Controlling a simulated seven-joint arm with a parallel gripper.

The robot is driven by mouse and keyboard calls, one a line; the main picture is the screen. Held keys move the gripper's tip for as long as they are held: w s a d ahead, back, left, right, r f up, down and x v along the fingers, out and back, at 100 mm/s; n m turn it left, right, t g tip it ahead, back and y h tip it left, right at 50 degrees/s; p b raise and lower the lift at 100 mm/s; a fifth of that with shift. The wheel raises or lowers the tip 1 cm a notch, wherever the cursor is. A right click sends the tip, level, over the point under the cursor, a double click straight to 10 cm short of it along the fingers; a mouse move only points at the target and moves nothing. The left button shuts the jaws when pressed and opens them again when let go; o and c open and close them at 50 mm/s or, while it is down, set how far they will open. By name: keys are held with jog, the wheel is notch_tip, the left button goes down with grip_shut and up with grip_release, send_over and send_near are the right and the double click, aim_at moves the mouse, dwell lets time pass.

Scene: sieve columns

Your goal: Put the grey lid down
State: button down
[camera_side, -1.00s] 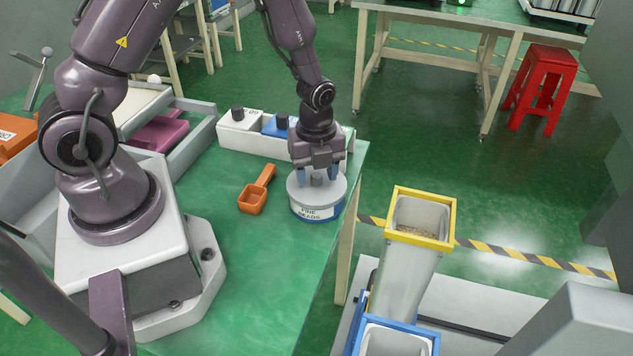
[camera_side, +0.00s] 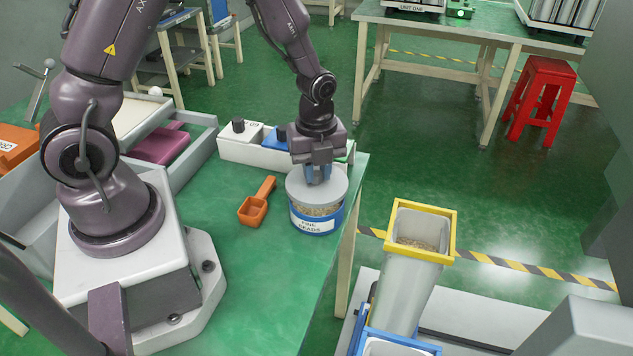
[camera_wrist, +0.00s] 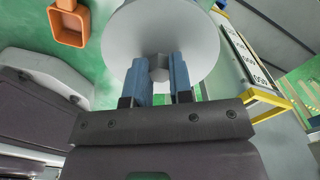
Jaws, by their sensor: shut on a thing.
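The grey lid (camera_side: 302,190) is a round disc with a knob, just above the tub of fine beads (camera_side: 316,225) at the green table's right end. Pale beads show in the tub below the lid's near edge, so the lid is off the rim there; the far side is hidden. My gripper (camera_side: 318,180) points down with its blue fingers shut on the lid's knob. In the wrist view the lid (camera_wrist: 190,30) is a large grey disc, and the gripper (camera_wrist: 160,72) has the knob between its fingertips. The lid hides the tub in that view.
An orange scoop (camera_side: 257,202) lies left of the tub, and it shows in the wrist view (camera_wrist: 68,25). A white box with knobs (camera_side: 238,145) stands behind. A yellow-rimmed column (camera_side: 412,270) stands off the table's right edge. The green table in front is clear.

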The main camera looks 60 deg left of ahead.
aim_at(316, 172)
notch_tip(316, 172, up, 6)
jog(key=shift+a+r, duration=0.1)
jog(key=shift+r, duration=0.1)
jog(key=a, duration=0.1)
jog(key=s+a+n, duration=0.1)
jog(key=a, duration=0.1)
jog(key=a+n, duration=0.1)
jog(key=a, duration=0.1)
jog(key=shift+s+a+f, duration=0.15)
jog(key=shift+s+f, duration=0.1)
jog(key=shift+s, duration=0.15)
jog(key=s+a+f+n, duration=0.2)
jog(key=s+a+f, duration=0.1)
jog(key=s, duration=0.2)
jog(key=s+a+f+n, duration=0.2)
jog(key=s+a+f, duration=0.1)
jog(key=s+a, duration=0.1)
jog(key=s+a+f+n, duration=0.2)
jog(key=s+a+f, duration=0.1)
jog(key=s, duration=0.3)
jog(key=shift+s+a+f, duration=0.15)
jog(key=shift+s+a, duration=0.25)
jog(key=shift+a, duration=0.2)
jog(key=shift+f, duration=2.35)
jog(key=shift+f, duration=0.1)
jog(key=c, duration=1)
grip_release()
